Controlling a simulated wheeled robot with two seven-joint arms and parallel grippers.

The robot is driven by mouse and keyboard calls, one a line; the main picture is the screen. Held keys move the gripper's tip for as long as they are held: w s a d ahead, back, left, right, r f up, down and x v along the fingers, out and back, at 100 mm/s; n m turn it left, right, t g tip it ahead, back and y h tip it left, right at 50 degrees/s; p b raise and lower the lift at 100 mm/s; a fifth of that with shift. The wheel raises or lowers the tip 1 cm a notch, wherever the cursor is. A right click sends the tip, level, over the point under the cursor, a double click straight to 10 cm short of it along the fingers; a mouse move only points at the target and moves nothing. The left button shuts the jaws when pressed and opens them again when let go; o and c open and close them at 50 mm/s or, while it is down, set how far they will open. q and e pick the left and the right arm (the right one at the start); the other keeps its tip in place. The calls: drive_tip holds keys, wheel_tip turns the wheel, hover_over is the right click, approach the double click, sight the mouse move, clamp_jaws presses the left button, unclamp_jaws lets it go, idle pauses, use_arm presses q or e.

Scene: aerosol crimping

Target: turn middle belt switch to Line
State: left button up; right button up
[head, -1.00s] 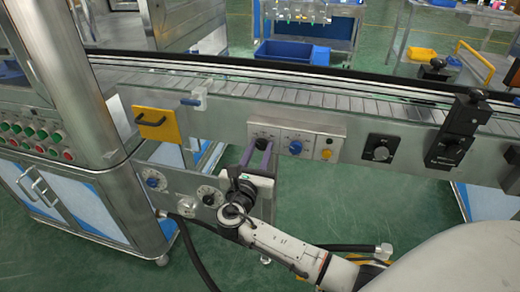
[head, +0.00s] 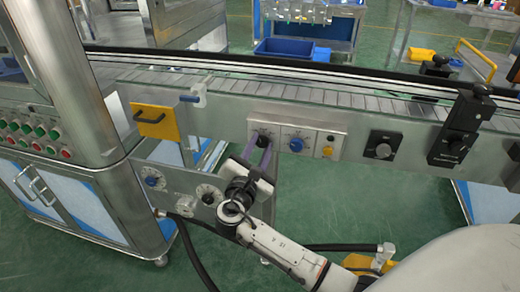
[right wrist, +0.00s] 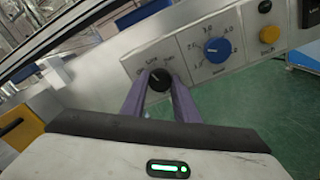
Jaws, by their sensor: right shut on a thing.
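The belt switch is a small black rotary knob (right wrist: 159,77) on the left part of a light control panel (head: 318,134) on the conveyor's front side. Small position labels stand around it, too blurred to read surely. My right gripper (right wrist: 160,88) has its two purple-grey fingers on either side of the knob, shut on it. My left gripper is not in view.
A blue dial (head: 296,144) and a yellow button (head: 328,151) sit right of the switch. A yellow plate with a handle (head: 156,123) is to the left. Round dials (head: 208,194) are on a lower plate near my wrist. Green floor (head: 330,205) lies open below the conveyor.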

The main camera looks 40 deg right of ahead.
drive_tip(key=shift+m+b, duration=0.75)
drive_tip(key=shift+m, duration=0.85)
drive_tip(key=o, duration=1.1)
drive_tip(key=shift+c, duration=0.2)
drive_tip(key=v, duration=1)
drive_tip(key=shift+a, duration=0.15)
